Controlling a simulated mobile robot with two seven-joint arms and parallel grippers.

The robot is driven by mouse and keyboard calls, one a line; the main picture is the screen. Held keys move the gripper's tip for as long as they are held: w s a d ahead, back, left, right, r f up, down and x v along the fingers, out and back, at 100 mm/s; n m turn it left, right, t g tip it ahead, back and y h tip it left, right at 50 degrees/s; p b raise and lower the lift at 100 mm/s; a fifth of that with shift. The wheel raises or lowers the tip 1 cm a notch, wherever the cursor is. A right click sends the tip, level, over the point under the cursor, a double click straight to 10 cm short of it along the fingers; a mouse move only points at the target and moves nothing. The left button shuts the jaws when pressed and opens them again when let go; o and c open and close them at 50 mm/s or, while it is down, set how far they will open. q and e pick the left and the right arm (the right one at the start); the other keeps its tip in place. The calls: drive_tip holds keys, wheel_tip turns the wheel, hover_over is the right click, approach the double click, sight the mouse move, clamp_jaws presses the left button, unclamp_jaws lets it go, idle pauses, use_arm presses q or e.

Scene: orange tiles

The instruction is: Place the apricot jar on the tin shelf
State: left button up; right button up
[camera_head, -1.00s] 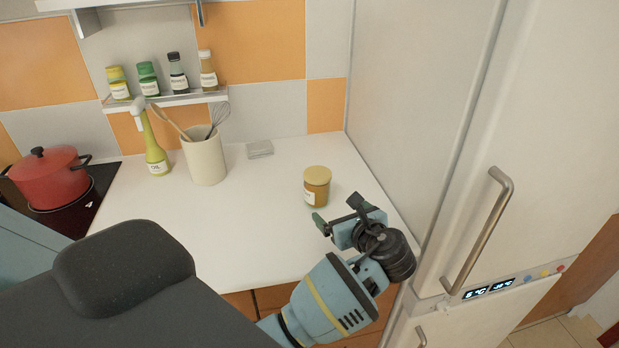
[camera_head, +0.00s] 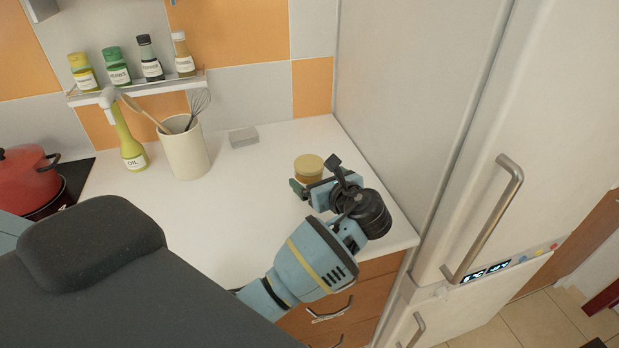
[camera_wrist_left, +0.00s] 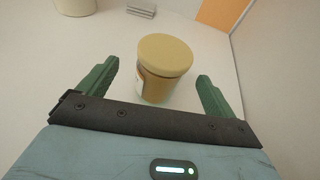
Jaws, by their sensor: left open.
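The apricot jar (camera_head: 308,166), amber with a tan lid, stands upright on the white counter near the fridge. In the left wrist view the jar (camera_wrist_left: 162,72) is ahead of and partly between the two green fingers. My left gripper (camera_head: 317,178) is open at the jar's near side, and its fingers (camera_wrist_left: 160,85) show no contact with the jar. In the head view the gripper hides the jar's lower part. The tin shelf (camera_head: 140,90) is a narrow wall ledge at the upper left, holding several small jars and bottles. My right gripper is not in view.
An oil bottle (camera_head: 128,140) and a cream utensil crock (camera_head: 185,150) stand below the shelf. A small grey block (camera_head: 243,137) lies behind the jar. A red pot (camera_head: 28,180) is at far left. The fridge (camera_head: 500,130) bounds the right.

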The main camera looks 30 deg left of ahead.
use_arm(q)
drive_tip(key=shift+x, duration=2.7)
drive_tip(key=shift+w+d, duration=0.1)
drive_tip(key=shift+d, duration=0.05)
drive_tip(key=shift+r, duration=0.1)
drive_tip(key=c, duration=1.4)
